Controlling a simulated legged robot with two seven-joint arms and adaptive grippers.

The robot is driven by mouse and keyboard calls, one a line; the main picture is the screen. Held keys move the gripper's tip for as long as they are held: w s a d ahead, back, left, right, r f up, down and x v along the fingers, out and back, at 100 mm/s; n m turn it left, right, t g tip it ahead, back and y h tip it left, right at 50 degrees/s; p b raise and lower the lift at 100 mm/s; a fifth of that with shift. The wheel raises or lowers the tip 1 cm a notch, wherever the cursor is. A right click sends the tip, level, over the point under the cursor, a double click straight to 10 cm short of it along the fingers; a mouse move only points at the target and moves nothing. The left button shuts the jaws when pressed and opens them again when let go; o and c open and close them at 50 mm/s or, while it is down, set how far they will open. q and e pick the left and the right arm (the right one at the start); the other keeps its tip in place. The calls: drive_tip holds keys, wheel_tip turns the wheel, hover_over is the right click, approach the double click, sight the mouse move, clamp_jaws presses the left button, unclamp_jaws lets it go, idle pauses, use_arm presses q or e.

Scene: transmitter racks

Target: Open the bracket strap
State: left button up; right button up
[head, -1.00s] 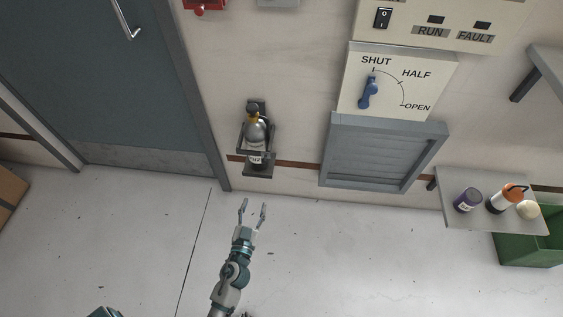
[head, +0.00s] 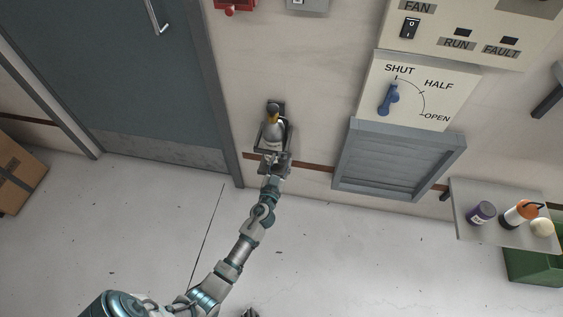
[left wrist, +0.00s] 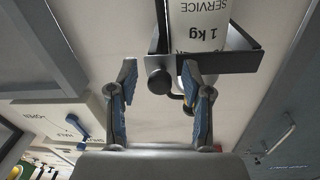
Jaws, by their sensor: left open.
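A small silver extinguisher (head: 271,133) with a yellow part at its top stands upright in a dark wall bracket (head: 287,137). In the left wrist view its white label (left wrist: 206,22) reads "SERVICE 1 kg", and the dark bracket (left wrist: 232,62) crosses the cylinder. My left gripper (head: 277,163) is at the bracket's lower front and hides part of it. In the left wrist view the left gripper (left wrist: 160,70) is open, with a dark round knob (left wrist: 160,82) between its fingers; I cannot tell whether they touch. Only a small grey piece, possibly my right gripper (head: 250,312), shows at the bottom edge.
A grey door (head: 120,80) is left of the bracket. A louvred vent (head: 398,162) and a panel with a blue lever (head: 389,98) are to the right. A shelf (head: 510,238) with bottles juts out over a green bin (head: 535,267).

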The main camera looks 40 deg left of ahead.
use_arm(q)
drive_tip(key=shift+w+a, duration=0.1)
drive_tip(key=shift+w, duration=0.05)
drive_tip(key=shift+r, duration=0.1)
clamp_jaws()
